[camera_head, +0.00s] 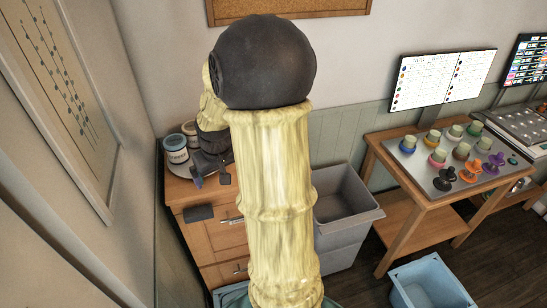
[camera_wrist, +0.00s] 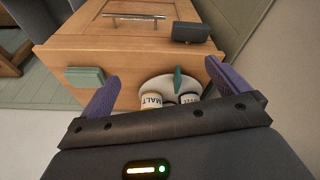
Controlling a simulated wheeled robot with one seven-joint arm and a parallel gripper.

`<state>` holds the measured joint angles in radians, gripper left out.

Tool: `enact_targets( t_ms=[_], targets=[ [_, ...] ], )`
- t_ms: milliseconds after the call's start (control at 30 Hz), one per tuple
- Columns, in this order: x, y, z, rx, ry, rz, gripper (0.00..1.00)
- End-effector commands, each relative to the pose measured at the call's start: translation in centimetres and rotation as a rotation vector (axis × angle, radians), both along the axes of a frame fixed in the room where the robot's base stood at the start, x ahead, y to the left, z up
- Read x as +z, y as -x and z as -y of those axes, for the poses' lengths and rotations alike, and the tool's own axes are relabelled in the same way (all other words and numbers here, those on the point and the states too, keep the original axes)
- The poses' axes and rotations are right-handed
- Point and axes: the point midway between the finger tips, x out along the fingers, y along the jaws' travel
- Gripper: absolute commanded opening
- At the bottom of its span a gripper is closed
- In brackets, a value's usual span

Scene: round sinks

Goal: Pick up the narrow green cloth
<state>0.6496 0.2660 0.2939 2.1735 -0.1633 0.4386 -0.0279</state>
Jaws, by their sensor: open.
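In the wrist view, my gripper (camera_wrist: 161,69) is open, with its two purple fingers wide apart above the wooden cabinet top (camera_wrist: 140,60). A narrow dark green piece (camera_wrist: 178,80), which may be the narrow green cloth, shows between the fingers at the edge of a white round dish. A wider, pale green folded piece (camera_wrist: 86,76) lies beside the finger on the left. I cannot tell whether either green thing touches a finger. In the head view, my gripper (camera_head: 211,180) is over the cabinet, and my arm hides much of the cabinet top.
A dark block (camera_wrist: 190,32) lies near the drawer-side edge. In the head view, a grey bin (camera_head: 345,200) stands right of the cabinet, and a table (camera_head: 385,150) holds several coloured items.

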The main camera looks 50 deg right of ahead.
Motion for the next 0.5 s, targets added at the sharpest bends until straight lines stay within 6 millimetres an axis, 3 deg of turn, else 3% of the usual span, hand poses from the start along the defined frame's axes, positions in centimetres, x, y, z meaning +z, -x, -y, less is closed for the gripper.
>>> enact_targets(
  t_ms=[233, 500],
  targets=[
    [0.5, -1.1, 8.3, -0.103, -0.001, 0.035, 1.0],
    [1.3, -0.2, 17.7, -0.221, 0.0, 0.089, 1.0]
  ],
)
